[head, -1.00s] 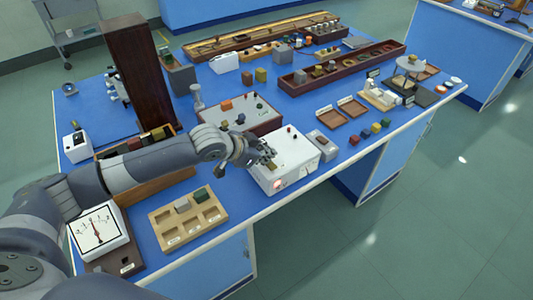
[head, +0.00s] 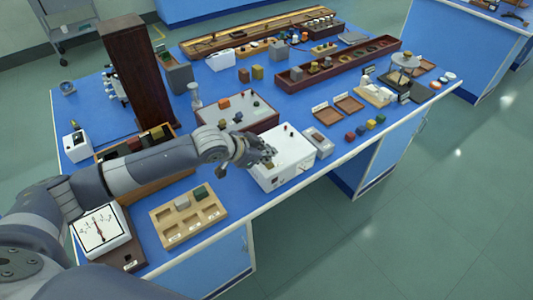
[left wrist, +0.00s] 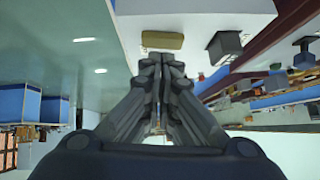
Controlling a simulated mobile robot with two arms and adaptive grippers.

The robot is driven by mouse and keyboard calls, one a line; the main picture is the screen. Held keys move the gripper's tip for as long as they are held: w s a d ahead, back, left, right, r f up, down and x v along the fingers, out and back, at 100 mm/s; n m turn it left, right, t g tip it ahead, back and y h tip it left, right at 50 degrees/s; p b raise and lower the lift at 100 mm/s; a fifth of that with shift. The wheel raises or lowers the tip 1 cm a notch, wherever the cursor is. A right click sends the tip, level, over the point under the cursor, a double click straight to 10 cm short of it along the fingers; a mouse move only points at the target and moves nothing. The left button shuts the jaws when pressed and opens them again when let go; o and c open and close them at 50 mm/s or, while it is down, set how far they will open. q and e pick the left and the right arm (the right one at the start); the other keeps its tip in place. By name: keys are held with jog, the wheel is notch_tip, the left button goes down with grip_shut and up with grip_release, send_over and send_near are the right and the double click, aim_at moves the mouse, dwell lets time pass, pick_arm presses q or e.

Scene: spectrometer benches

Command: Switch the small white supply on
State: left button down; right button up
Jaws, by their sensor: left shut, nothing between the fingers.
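The white supply (head: 292,160), a low white box with small dark and red parts on top, stands at the near edge of the blue bench in the head view. My left gripper (head: 270,160) is shut and empty over its left part. In the left wrist view the shut fingertips (left wrist: 161,60) point at a white surface (left wrist: 190,20), probably the supply. An olive flat piece (left wrist: 162,40) and a dark grey block (left wrist: 226,46) show on it just beyond the fingers. I cannot tell whether the fingers touch anything, or the switch's position. My right gripper is not in view.
A wooden tray with compartments (head: 157,218) and a dial meter (head: 100,228) lie to the left. A grey-topped box (head: 262,118) stands behind the supply. A small grey box (head: 319,150) and several coloured cubes (head: 361,131) are to its right. The floor in front is clear.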

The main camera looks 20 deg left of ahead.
aim_at(268, 166)
pick_arm(q)
notch_tip(268, 166, up, 3)
jog(key=shift+s+d+p, duration=0.1)
jog(key=shift+d+p, duration=0.05)
jog(key=shift+p, duration=1)
jog(key=shift+s+r, duration=0.15)
jog(key=shift+s, duration=0.2)
jog(key=b+v, duration=0.2)
jog(key=v, duration=0.7)
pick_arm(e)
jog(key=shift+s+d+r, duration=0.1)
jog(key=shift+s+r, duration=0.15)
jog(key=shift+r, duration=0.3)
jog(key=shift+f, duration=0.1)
pick_arm(q)
jog(key=b, duration=0.7)
jog(key=a+b, duration=0.1)
jog(key=b, duration=0.6)
jog(key=shift+w+a+r, duration=0.25)
jog(key=shift+w+a, duration=0.05)
jog(key=shift+w, duration=0.05)
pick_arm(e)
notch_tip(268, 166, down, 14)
